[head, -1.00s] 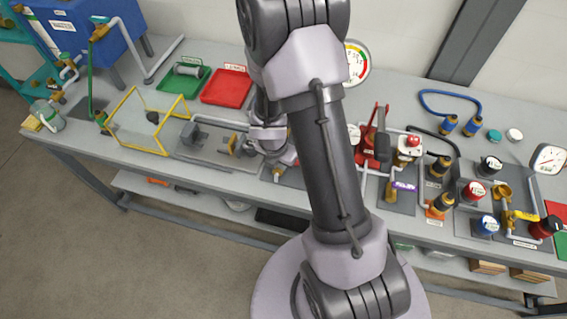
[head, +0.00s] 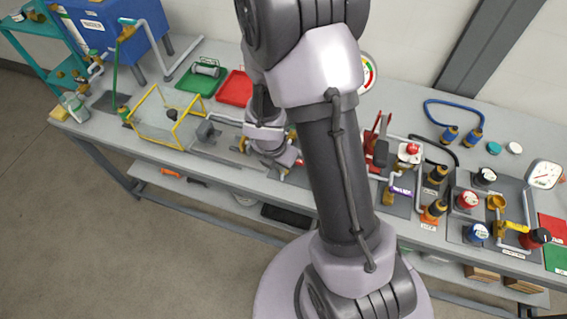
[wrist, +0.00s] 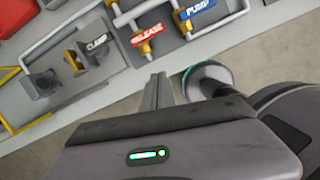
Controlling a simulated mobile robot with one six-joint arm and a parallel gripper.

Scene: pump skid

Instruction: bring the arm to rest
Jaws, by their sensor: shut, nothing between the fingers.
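My arm crosses the middle of the head view, with its wrist at the front edge of the bench. My gripper (wrist: 158,88) shows in the wrist view as two thin grey fingers lying together, with nothing between them. Their tips are near the bench edge, below the red RELEASE label (wrist: 147,35). I cannot tell the exact gap to the bench. In the head view the fingers are not clearly visible; my arm covers part of that area.
The bench (head: 400,85) holds a yellow-framed box (head: 165,117), a red tray (head: 236,88), a green tray (head: 198,80) and several valves on the right. A CLAMP fixture (wrist: 75,60) and blue PUMP label (wrist: 198,8) lie near my gripper. Floor (head: 80,235) in front is clear.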

